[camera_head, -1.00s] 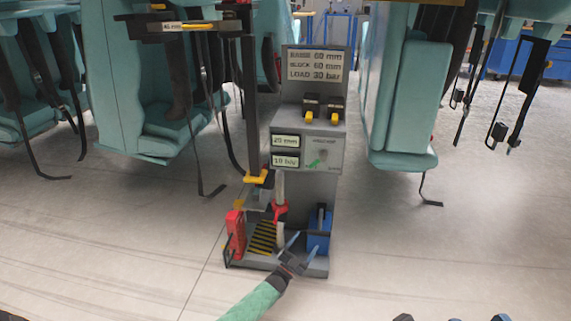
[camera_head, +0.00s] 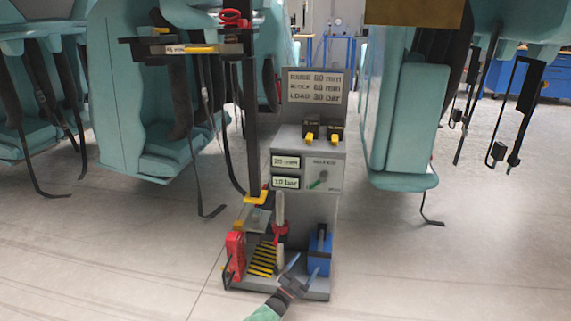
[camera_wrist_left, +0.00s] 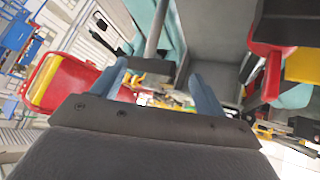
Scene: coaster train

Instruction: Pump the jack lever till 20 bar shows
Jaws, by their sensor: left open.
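The jack station is a grey stand (camera_head: 308,215) with two small readouts. The upper readout (camera_head: 286,162) seems to say 20 mm, and the lower readout (camera_head: 286,183) looks like 18 bar, its first figures blurred. Below them is a pale upright jack post (camera_head: 280,210) with a red collar (camera_head: 279,231). I cannot tell surely which part is the lever. My left gripper (camera_head: 303,268) is open, in front of the stand's base, with its blue fingers pointing up near a blue block (camera_head: 319,250). Its open fingers (camera_wrist_left: 160,80) show nothing between them in the left wrist view. My right gripper is out of view.
A red part (camera_head: 235,257) and a yellow-black striped plate (camera_head: 263,260) sit on the base's left. A sign (camera_head: 315,87) on top lists raise, block and load values. Teal seats (camera_head: 400,125) hang on both sides. The floor in front is clear.

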